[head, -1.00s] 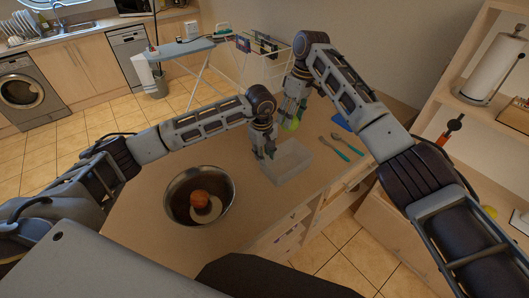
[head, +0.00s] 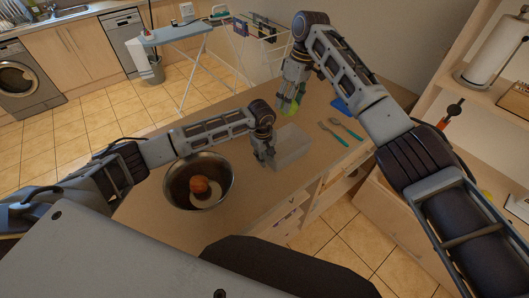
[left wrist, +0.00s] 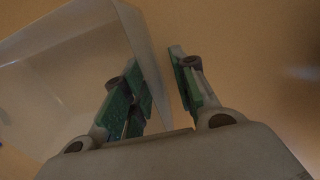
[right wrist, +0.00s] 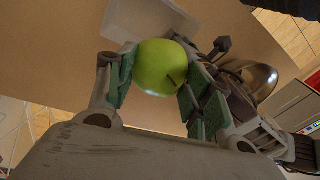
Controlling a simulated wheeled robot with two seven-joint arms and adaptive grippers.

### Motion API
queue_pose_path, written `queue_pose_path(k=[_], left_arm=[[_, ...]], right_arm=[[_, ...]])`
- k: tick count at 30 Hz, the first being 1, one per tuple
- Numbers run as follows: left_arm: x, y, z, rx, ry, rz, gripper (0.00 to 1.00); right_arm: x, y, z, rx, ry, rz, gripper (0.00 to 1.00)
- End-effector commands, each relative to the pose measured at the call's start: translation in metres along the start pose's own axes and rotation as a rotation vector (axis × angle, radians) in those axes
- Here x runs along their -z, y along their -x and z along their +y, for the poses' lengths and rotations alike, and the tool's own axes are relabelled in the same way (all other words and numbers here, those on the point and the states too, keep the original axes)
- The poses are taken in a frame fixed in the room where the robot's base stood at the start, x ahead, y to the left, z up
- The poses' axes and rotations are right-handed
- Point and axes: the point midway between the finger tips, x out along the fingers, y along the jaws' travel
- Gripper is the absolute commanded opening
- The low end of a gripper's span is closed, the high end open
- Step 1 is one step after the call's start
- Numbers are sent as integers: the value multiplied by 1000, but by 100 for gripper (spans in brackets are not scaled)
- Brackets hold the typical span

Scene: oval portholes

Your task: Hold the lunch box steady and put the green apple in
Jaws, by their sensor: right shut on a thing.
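The lunch box (head: 291,147) is a pale, open, translucent box on the table. My left gripper (head: 265,158) is at its left wall. In the left wrist view my left gripper (left wrist: 160,90) is open, one finger on each side of the box wall (left wrist: 146,45), with a gap between the wall and the outer finger. My right gripper (head: 290,103) is shut on the green apple (right wrist: 160,68), beyond the box in the head view. The apple also shows there (head: 291,108), partly hidden by the fingers. The box (right wrist: 150,20) is apart from the apple in the right wrist view.
A metal bowl (head: 176,192) holding an orange round fruit (head: 199,185) stands left of the box. A fork (head: 333,133), a spoon (head: 346,127) and a blue item (head: 341,106) lie to the right. Bare table (head: 236,205) lies between bowl and front edge.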

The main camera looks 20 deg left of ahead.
Motion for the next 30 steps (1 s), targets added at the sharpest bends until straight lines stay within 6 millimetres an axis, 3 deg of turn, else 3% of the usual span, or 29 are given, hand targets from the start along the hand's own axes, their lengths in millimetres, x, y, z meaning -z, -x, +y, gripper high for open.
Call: queue_pose_path(k=[12, 19, 30], left_arm=[[0, -5, 0, 0, 0, 1, 28], [0, -5, 0, 0, 0, 1, 1], [0, -5, 0, 0, 0, 1, 0]], right_arm=[[0, 0, 0, 0, 0, 0, 10], [0, 0, 0, 0, 0, 0, 10], [0, -1, 0, 0, 0, 0, 10]])
